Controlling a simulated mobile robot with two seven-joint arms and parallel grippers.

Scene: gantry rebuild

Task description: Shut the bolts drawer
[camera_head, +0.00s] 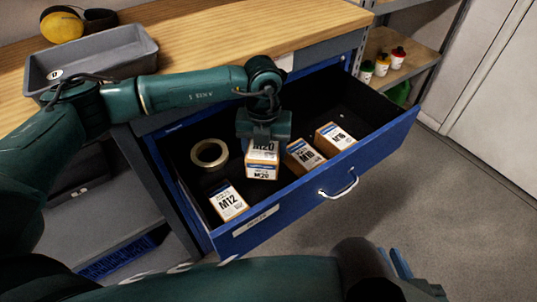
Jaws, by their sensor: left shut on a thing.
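The blue bolts drawer (286,215) stands pulled out from under the workbench, with its silver handle (340,187) and a label (255,221) on the front. My left gripper (263,138) is shut on the M20 box (262,171), inside the drawer's outline. I cannot tell whether this box touches the drawer floor. An M12 box (228,201), an M10 box (304,156) and another labelled box (334,137) lie in the drawer. A tape roll (209,153) lies at its left.
A grey tray (95,62) and yellow ear defenders (62,26) are on the wooden benchtop (215,32). Shelves with small bottles (382,65) stand behind the drawer's right end. Grey floor (430,210) is free before the drawer.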

